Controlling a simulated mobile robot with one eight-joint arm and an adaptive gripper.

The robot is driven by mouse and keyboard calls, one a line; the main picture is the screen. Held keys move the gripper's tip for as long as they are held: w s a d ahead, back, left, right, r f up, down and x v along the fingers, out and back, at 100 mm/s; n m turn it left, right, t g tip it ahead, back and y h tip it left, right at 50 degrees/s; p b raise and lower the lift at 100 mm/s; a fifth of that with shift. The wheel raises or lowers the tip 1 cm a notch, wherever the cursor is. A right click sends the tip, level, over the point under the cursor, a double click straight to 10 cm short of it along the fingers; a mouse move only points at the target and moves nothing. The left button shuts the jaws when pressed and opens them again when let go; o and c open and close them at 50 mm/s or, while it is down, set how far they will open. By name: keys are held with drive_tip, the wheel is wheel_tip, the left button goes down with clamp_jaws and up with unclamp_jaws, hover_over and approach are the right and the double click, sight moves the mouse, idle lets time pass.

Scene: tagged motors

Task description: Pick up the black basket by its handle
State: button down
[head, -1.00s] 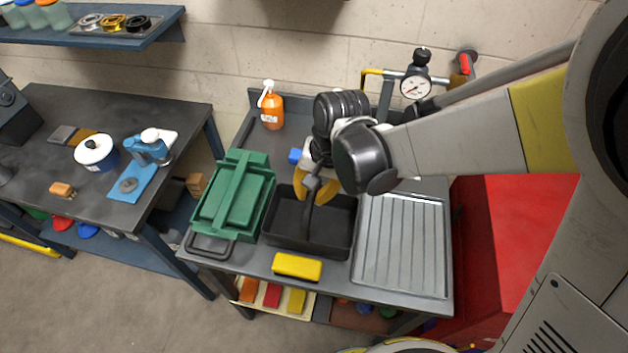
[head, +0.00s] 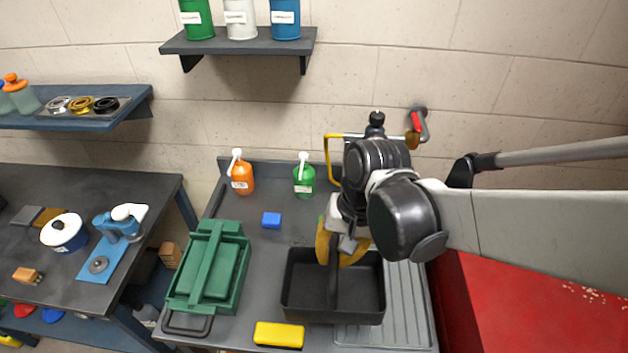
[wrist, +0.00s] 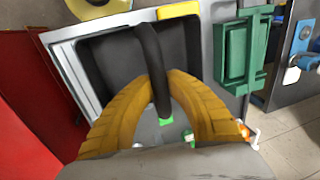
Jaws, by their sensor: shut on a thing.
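The black basket (head: 305,315) is a shallow open tray with one upright handle (head: 334,282) arching across its middle. It hangs or sits in front of the grey worktop, overlapping the ribbed drainboard in the head view. My gripper (head: 342,250), with yellow-orange fingers, comes from above and is shut on the handle. In the wrist view the handle (wrist: 153,60) runs between the two fingers (wrist: 165,85), with the dark basket (wrist: 105,65) beyond them. The basket looks empty and about level. Its underside is hidden.
A green toolbox (head: 208,270) stands left of the basket, with a gap between. A yellow block (head: 279,335) lies in front. A blue block (head: 271,220), an orange bottle (head: 242,175) and a green bottle (head: 304,178) are behind. The drainboard (head: 408,305) and a red cabinet (head: 490,300) are right.

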drive_tip(key=shift+s+d+r+p, duration=0.1)
drive_tip(key=shift+d+r+p, duration=0.25)
drive_tip(key=shift+r, duration=0.2)
drive_tip(key=shift+r+p, duration=0.95)
drive_tip(key=shift+r, duration=0.3)
